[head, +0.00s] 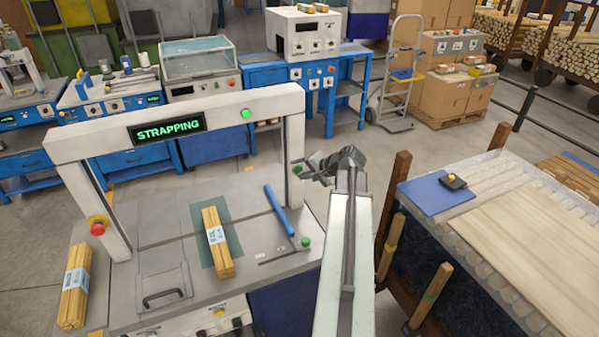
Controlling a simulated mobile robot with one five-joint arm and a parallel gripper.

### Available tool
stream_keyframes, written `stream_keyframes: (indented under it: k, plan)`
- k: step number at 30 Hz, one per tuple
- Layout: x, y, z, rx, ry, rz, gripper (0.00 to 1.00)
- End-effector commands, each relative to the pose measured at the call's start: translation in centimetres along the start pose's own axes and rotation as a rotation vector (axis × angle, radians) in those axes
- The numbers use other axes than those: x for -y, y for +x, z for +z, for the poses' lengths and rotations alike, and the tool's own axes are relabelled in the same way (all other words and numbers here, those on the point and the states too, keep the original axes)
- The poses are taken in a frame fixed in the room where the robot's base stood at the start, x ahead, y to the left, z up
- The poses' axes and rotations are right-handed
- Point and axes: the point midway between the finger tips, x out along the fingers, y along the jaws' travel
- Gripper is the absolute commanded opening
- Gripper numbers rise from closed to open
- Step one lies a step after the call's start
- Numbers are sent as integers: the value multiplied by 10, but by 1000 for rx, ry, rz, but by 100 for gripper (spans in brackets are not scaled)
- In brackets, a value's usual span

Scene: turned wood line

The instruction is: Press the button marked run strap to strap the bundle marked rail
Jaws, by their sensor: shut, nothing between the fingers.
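A wood bundle (210,218) with a pale blue label lies on the green patch of the strapping machine's top (160,225); its label is too small to read surely. The grey arch (75,157) stands over the top. Its display (167,130) reads STRAPPING in green, and a green lamp (245,113) is lit beside it. My gripper (302,173) is shut and empty at the arch's right post. A green button (297,170) shows partly behind the fingers; I cannot read its marking or tell whether they touch.
A second labelled bundle (74,287) lies at the machine's left edge. A red stop button (98,228) is on the left post. A blue bar (279,210) and green knob (305,242) are at right. A table with boards (530,225) stands further right.

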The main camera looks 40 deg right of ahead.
Motion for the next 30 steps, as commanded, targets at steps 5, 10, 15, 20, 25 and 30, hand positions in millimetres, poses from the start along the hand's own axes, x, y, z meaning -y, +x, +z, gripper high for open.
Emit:
stream_keyframes:
  k: [5, 10, 15, 20, 25, 30]
  plan:
    - [-3, -4, 4, 0, 0, 0, 0]
    - [-3, -4, 3, 0, 0, 0, 0]
    - [-5, -7, 6, 0, 0, 0, 0]
    - [-13, -18, 14, -1, 1, 0, 0]
    - [-21, -30, 23, 0, 0, 0, 0]
    - [-28, -39, 29, 0, 0, 1, 0]
